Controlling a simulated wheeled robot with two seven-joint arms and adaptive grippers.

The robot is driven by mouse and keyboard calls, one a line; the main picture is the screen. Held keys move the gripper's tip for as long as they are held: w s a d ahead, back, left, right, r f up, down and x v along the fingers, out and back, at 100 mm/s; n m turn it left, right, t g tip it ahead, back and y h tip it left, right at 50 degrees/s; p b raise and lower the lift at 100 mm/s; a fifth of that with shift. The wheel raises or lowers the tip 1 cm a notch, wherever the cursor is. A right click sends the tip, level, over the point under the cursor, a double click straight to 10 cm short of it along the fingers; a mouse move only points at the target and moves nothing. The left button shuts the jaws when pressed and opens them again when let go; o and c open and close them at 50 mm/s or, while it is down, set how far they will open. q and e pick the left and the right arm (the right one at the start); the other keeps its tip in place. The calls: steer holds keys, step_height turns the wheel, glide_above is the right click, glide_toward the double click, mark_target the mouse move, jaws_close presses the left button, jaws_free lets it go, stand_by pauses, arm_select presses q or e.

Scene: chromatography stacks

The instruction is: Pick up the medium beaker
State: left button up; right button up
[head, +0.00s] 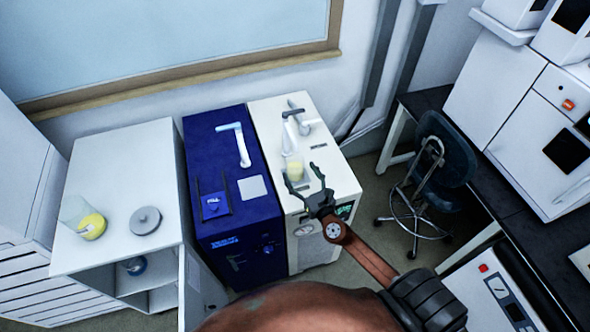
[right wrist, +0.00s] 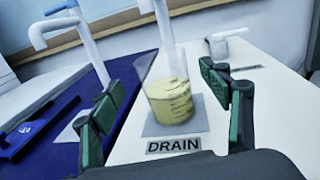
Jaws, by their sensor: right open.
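A clear beaker with pale yellow liquid (head: 292,168) stands upright on the white machine, beneath its spout. In the right wrist view this beaker (right wrist: 170,92) has dark graduation marks and rests on a grey square pad behind a "DRAIN" label. My right gripper (head: 304,178) is open, its fingers pointing at this beaker. In the right wrist view the green finger pads (right wrist: 163,92) appear on either side of it, with no contact visible. A larger-looking beaker with yellow liquid (head: 88,226) stands on the white cabinet at left. My left gripper is out of view.
The white machine (head: 333,180) has a spout (right wrist: 163,22) close above the beaker. A blue machine (head: 205,150) with its own spout (head: 238,142) adjoins it on the left. A grey disc (head: 146,219) lies on the white cabinet (head: 120,165). A stool (head: 445,165) stands right.

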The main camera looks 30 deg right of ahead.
mark_target(291, 156)
steer(key=w, duration=0.3)
steer(key=shift+w+d+r, duration=0.3)
steer(key=shift+w+d, duration=0.05)
steer(key=shift+w+f, duration=0.1)
steer(key=shift+w, duration=0.45)
steer(key=shift+c, duration=0.4)
steer(key=c, duration=1.5)
steer(key=shift+r+p, duration=0.25)
steer(key=shift+p, duration=0.15)
steer(key=shift+c, duration=0.2)
